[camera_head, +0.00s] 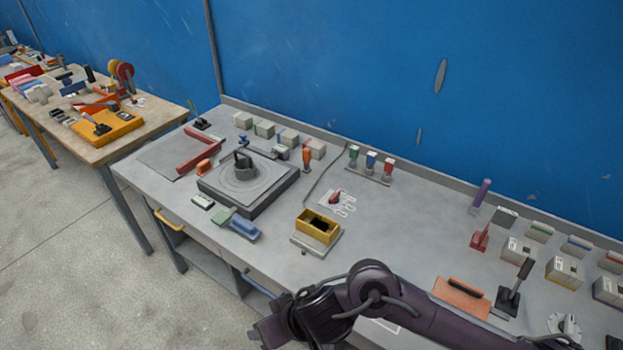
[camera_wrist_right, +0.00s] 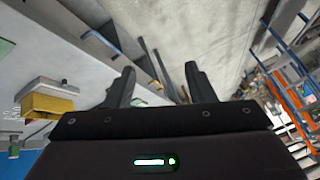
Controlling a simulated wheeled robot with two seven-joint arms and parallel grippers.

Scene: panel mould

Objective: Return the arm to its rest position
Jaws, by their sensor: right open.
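My right arm (camera_head: 405,308) comes in from the lower right of the head view and reaches across the front edge of the grey bench. Its gripper end (camera_head: 270,332) is near the bottom, in front of the bench. In the right wrist view my right gripper (camera_wrist_right: 158,85) has its two fingers apart with nothing between them. Beyond the fingers are the bench's underside and the concrete floor. My left arm does not show.
The grey bench (camera_head: 410,225) holds a dark square mould (camera_head: 248,184), a yellow open box (camera_head: 317,227), an orange float (camera_head: 461,297) and several small blocks. The yellow box also shows in the wrist view (camera_wrist_right: 48,106). A wooden table (camera_head: 140,122) stands at left. Floor (camera_head: 80,240) is clear.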

